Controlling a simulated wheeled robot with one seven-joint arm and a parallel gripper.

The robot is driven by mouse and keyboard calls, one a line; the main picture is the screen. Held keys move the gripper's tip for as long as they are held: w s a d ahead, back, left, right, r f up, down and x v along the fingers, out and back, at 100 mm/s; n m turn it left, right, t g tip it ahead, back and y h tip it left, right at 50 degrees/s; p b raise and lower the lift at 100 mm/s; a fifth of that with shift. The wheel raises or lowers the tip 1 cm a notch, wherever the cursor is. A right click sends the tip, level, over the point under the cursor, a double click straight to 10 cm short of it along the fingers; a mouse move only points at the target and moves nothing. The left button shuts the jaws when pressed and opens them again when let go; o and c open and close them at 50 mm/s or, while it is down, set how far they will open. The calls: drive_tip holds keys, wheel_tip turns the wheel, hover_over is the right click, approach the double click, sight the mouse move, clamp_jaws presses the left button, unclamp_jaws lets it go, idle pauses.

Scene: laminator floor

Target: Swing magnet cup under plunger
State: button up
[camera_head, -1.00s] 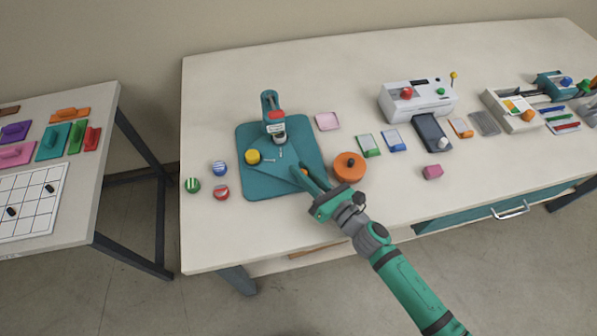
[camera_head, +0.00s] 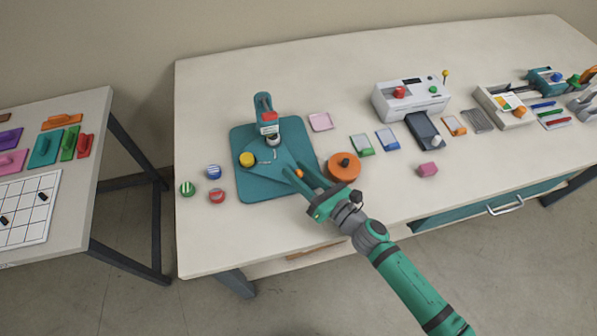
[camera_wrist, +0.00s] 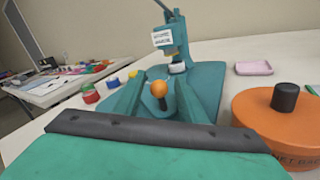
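The teal press (camera_head: 264,108) stands at the back of its teal base plate (camera_head: 250,193), with a white label on its head. A pale round part (camera_wrist: 177,68) shows under the press head in the wrist view. A yellow cup (camera_head: 246,159) sits on the left of the swing plate (camera_head: 275,172); it shows partly in the wrist view (camera_wrist: 133,75). An orange ball knob (camera_wrist: 159,88) on a dark stem stands at the plate's near right. My gripper (camera_wrist: 158,100) is open, its fingers on either side of the knob with gaps visible. I cannot tell which cup is magnetic.
An orange round container (camera_head: 343,168) with a black knob stands close right of my gripper. Blue (camera_head: 213,172), green (camera_head: 187,188) and red (camera_head: 216,196) round pieces lie left of the plate. A pink tray (camera_head: 320,121) lies behind. The table's front left is clear.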

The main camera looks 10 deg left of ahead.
drive_tip(key=v, duration=1.1)
